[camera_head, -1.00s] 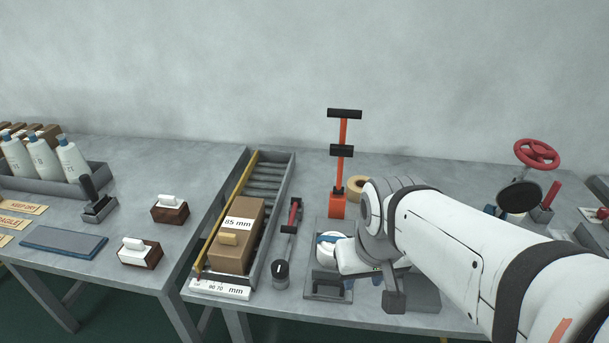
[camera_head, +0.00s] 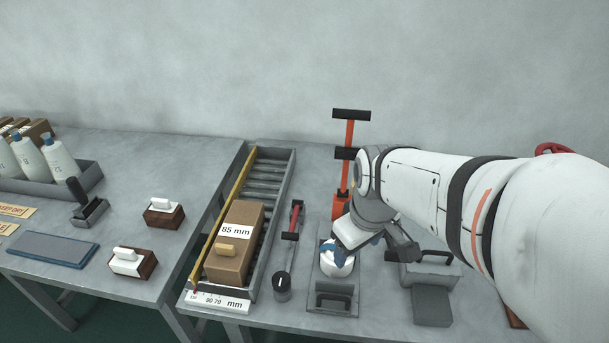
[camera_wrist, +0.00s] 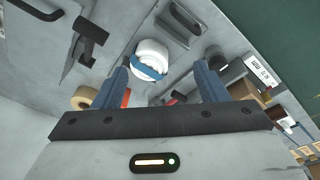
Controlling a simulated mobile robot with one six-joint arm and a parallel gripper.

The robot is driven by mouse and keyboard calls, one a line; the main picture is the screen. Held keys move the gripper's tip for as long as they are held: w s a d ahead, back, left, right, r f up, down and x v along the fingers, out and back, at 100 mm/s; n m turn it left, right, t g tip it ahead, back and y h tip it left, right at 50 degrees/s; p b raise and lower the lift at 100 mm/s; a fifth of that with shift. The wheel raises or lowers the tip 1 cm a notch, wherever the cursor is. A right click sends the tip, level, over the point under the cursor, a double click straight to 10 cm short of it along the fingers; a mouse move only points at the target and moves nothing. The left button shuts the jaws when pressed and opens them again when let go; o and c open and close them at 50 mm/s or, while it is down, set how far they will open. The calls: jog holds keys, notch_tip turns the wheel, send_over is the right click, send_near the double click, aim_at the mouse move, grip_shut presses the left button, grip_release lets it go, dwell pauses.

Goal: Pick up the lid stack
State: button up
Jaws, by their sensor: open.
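An orange post with black bars (camera_head: 349,140) stands behind the stack. A grey block with a handle (camera_head: 430,272) stands to the right. To the left are a red-handled tool (camera_head: 294,222), a black knob (camera_head: 281,288) and a roller track with a brown box (camera_head: 232,254).

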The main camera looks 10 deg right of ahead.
jog(key=o, duration=0.6)
jog(key=w+f+n, duration=0.1)
jog(key=w+n, duration=0.1)
jog(key=n, duration=0.1)
jog(key=w+f+n+p, duration=0.1)
jog(key=w+n, duration=0.1)
jog(key=n, duration=0.2)
jog(key=w+n+g+p, duration=0.1)
jog(key=w+n, duration=0.1)
jog(key=n, duration=0.1)
jog(key=shift+w+a+f+n, duration=0.15)
jog(key=shift+f+n, duration=0.25)
jog(key=shift+o, duration=0.5)
jog(key=w+f+n, duration=0.1)
jog(key=n, duration=0.2)
jog(key=w+f+n+p, duration=0.1)
jog(key=w+f+n, duration=0.1)
jog(key=n, duration=0.2)
jog(key=w+f+n+g+p, duration=0.1)
jog(key=f+n, duration=0.1)
jog(key=n, duration=0.1)
jog(key=shift+w+a+f+n, duration=0.15)
jog(key=shift+w+f+n, duration=0.1)
jog(key=shift+w+n, duration=0.15)
notch_tip(320, 180, down, 2)
jog(key=shift+f+n, duration=0.2)
jog(key=shift+n, duration=0.1)
jog(key=shift+d+f+p, duration=0.2)
jog(key=shift+f+p, duration=0.4)
jog(key=shift+f, duration=2.25)
